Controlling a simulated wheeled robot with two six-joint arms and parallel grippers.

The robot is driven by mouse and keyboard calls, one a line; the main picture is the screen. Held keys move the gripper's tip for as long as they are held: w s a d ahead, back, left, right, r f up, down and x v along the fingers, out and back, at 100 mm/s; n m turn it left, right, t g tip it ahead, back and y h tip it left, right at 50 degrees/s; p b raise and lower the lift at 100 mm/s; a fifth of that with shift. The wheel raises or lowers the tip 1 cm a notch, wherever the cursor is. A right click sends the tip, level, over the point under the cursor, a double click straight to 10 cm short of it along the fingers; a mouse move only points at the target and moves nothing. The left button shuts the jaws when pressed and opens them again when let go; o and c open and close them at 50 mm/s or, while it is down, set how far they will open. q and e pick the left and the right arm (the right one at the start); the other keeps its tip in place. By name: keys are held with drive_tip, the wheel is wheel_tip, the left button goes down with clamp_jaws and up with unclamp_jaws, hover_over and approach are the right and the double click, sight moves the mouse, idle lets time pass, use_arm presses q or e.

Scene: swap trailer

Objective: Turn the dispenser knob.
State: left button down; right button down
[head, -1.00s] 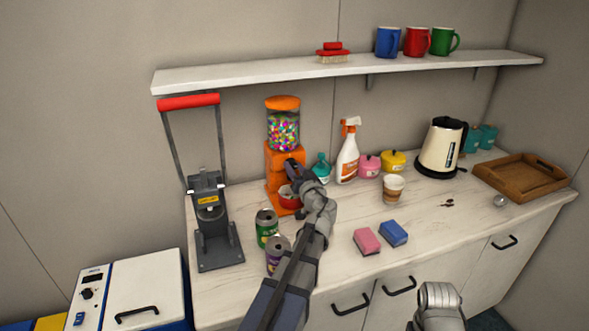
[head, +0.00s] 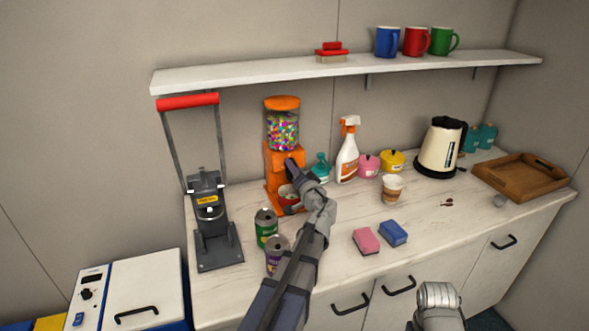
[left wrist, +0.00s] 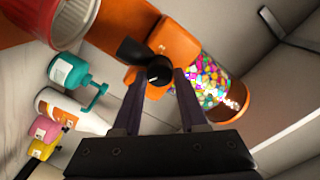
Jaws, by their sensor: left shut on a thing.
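The orange candy dispenser (head: 281,158) stands on the counter, its clear globe (head: 283,131) full of coloured candies. My left gripper (head: 292,166) is at the front of its body. In the left wrist view the dark knob (left wrist: 147,62) sits on the orange body between the fingertips of my left gripper (left wrist: 160,77), which is shut on it. In the head view the gripper hides the knob. A red cup (head: 284,190) is at the dispenser's base, partly covered by my arm; its rim also shows in the left wrist view (left wrist: 55,22).
Two cans (head: 266,226) stand close beside my left forearm. A teal bottle (head: 320,166) and a spray bottle (head: 347,152) stand right of the dispenser. A metal press (head: 214,225) is left. Pink (head: 366,241) and blue (head: 393,233) sponges lie at the front.

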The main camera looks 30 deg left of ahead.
idle(0.3)
use_arm(q)
drive_tip(key=shift+c, duration=2.3)
unclamp_jaws()
drive_tip(key=shift+d, duration=0.1)
drive_tip(key=v, duration=0.7)
drive_tip(key=shift+s+d, duration=0.2)
drive_tip(key=shift+s, duration=0.1)
